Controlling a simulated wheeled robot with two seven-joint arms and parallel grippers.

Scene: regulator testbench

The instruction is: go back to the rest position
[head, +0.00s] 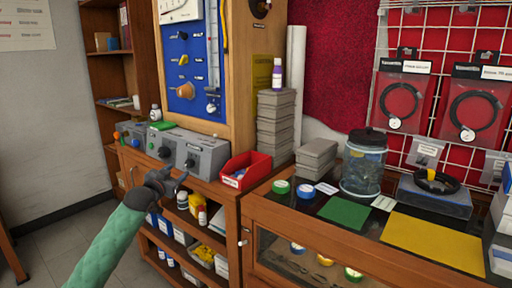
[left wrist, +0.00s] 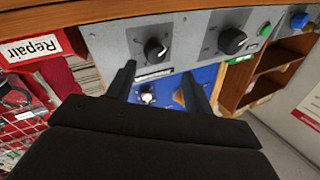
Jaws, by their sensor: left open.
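My left gripper (head: 166,184) is at the end of the green-sleeved arm, in front of the grey regulator testbench (head: 198,152) in the head view. Its fingers are apart and nothing is between them. In the left wrist view the gripper (left wrist: 165,85) shows its two dark fingers apart below the grey panel (left wrist: 186,42) with black knobs. The gap between fingertips and panel is hard to judge. My right gripper is in neither view.
A red bin (head: 246,170) stands right of the testbench; its label reads "Repair" in the left wrist view (left wrist: 40,47). Grey boxes (head: 276,122), a glass jar (head: 364,165), a green mat (head: 345,212) and a yellow mat (head: 433,243) are further right. Open floor (head: 70,243) lies left.

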